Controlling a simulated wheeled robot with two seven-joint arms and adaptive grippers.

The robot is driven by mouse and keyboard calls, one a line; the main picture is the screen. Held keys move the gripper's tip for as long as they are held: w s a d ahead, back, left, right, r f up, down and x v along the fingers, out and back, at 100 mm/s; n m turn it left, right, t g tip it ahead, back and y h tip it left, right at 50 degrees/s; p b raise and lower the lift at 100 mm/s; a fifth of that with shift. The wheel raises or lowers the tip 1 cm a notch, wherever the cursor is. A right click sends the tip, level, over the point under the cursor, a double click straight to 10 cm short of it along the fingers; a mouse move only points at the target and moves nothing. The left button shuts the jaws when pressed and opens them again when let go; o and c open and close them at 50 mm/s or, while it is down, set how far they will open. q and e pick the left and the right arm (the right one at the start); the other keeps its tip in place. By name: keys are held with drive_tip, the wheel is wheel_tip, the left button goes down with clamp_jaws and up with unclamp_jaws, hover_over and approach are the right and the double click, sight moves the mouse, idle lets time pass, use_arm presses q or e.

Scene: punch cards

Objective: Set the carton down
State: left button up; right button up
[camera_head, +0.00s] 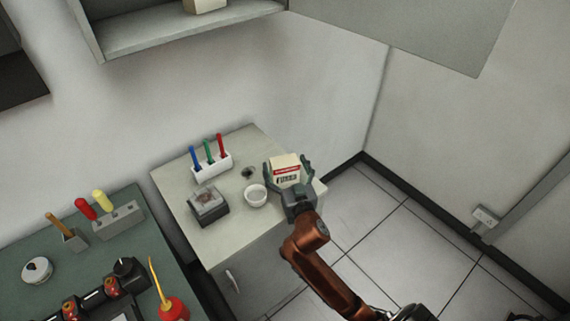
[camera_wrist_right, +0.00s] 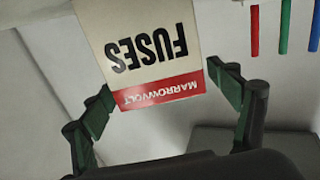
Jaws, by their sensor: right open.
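The carton (camera_head: 287,167) is a cream box with a red band, near the right edge of the pale cabinet top (camera_head: 236,236). In the right wrist view the carton (camera_wrist_right: 150,50) reads "FUSES" and "MARROWVOLT", upside down. My right gripper (camera_head: 288,172) is open, with one finger on each side of the carton. My left gripper is not in view.
A white bowl (camera_head: 255,196) stands just left of the carton. A white holder (camera_head: 212,167) with blue, green and red sticks is behind it, and a grey box (camera_head: 208,206) is farther left. A wall cabinet (camera_head: 180,36) hangs open above. A green bench (camera_head: 110,246) holds tools.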

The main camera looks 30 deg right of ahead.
drive_tip(key=v, duration=1.1)
drive_tip(key=shift+s+p, duration=0.25)
drive_tip(key=shift+p, duration=0.1)
